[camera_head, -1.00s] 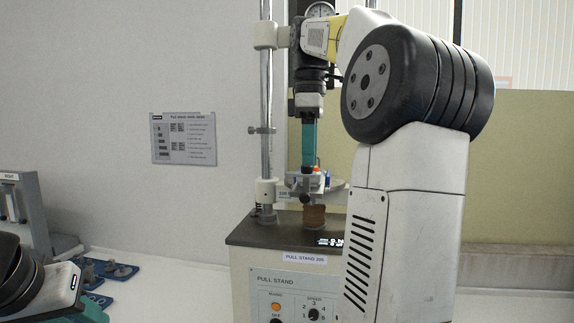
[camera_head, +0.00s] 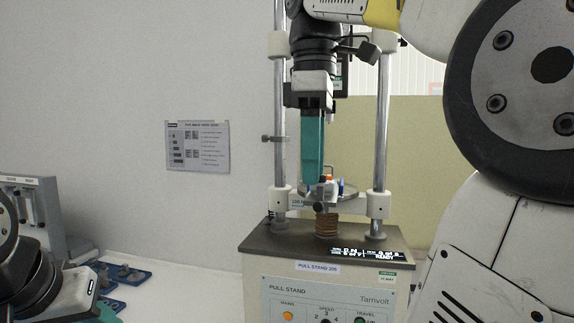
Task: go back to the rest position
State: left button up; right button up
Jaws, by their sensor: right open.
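My right gripper (camera_head: 314,178) points straight down in front of the pull stand's round plate (camera_head: 347,192). Its teal fingers are seen edge-on, so the gap between them is hidden, but it is open. Its tips overlap the near left part of the plate in the picture; I cannot tell whether they touch anything. My right arm fills the right side of the view. My left arm's wrist (camera_head: 72,296) shows at the bottom left corner; its jaws are cut off by the frame.
The pull stand (camera_head: 262,240) has two upright metal columns and a front control panel (camera_head: 275,290). Blue fixtures (camera_head: 125,272) and a grey device (camera_head: 40,205) stand at the left.

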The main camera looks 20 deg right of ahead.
jog(key=a+f+m+t, duration=0.1)
jog(key=f+m+t, duration=0.1)
jog(key=f, duration=0.5)
jog(key=w+a+f+m+t+y, duration=0.1)
jog(key=a+f+m+t, duration=0.1)
jog(key=f+m, duration=0.3)
jog(key=a+f+m+t+y, duration=0.1)
jog(key=f+m, duration=0.3)
jog(key=f, duration=0.7)
jog(key=shift+w+a+t, duration=0.25)
jog(key=shift+a+t, duration=0.3)
jog(key=shift+t, duration=0.05)
